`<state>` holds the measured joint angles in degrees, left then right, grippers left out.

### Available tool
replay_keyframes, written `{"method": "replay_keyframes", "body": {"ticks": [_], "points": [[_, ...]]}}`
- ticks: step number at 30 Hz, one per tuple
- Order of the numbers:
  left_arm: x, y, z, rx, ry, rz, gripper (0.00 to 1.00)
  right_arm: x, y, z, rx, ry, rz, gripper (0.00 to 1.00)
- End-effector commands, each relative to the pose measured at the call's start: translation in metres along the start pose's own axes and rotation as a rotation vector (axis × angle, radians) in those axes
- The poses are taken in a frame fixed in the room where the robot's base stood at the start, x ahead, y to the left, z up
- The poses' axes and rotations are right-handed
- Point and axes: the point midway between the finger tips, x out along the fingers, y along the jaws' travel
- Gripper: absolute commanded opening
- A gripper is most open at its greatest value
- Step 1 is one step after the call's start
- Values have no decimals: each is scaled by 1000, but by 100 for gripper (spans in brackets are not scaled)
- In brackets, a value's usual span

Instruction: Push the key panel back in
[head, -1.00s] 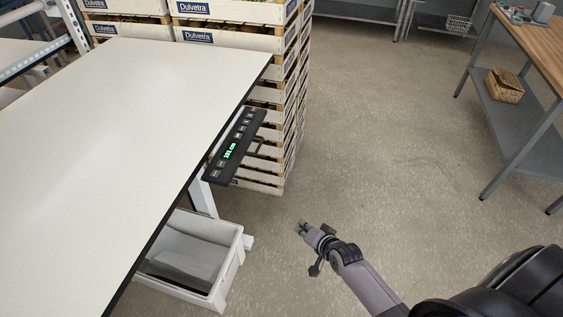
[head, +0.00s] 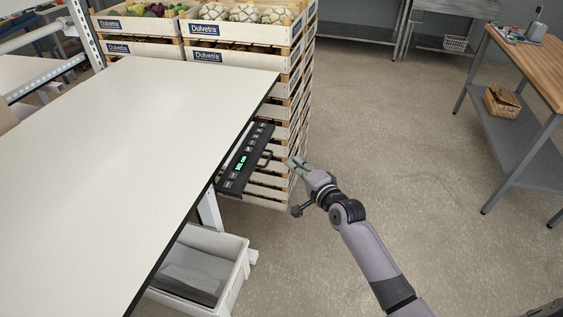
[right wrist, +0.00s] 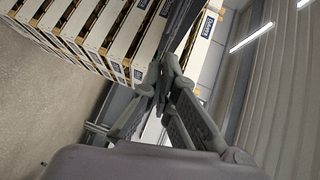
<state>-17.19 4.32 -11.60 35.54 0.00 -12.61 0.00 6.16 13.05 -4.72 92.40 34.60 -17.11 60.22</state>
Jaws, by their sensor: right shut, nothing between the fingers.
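The key panel (head: 245,160) is a black strip with a lit green display and several keys. It sticks out from under the right edge of the white table (head: 130,130) in the head view. A dark handle loop shows on its outer side. My right gripper (head: 293,163) is shut and empty, just to the right of the panel's handle, with a small gap seeming to lie between them. In the right wrist view the fingers (right wrist: 160,80) meet in front of a dark edge that may be the panel or table. My left gripper is not in view.
Stacked wooden crates (head: 295,70) stand right behind the table and panel. A grey-white bin (head: 243,268) sits on the floor below the table edge. A wooden-topped bench (head: 535,60) with a basket (head: 502,101) stands at the right. The floor between is clear.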

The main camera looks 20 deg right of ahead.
Motion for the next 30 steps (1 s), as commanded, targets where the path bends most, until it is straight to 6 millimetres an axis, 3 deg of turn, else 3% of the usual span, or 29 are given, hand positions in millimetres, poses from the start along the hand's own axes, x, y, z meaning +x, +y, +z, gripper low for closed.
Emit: {"method": "replay_keyframes", "body": {"ticks": [3, 9, 24, 30], "points": [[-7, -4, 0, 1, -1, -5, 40, 18, -2, 8, 2, -1, 1, 0], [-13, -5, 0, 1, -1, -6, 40, 34, -1, 24, 1, 0, 1, 0], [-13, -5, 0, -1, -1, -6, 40, 40, 0, 31, 0, 0, 0, 0], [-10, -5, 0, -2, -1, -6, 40, 68, -9, 58, 5, 0, -2, 0]]}}
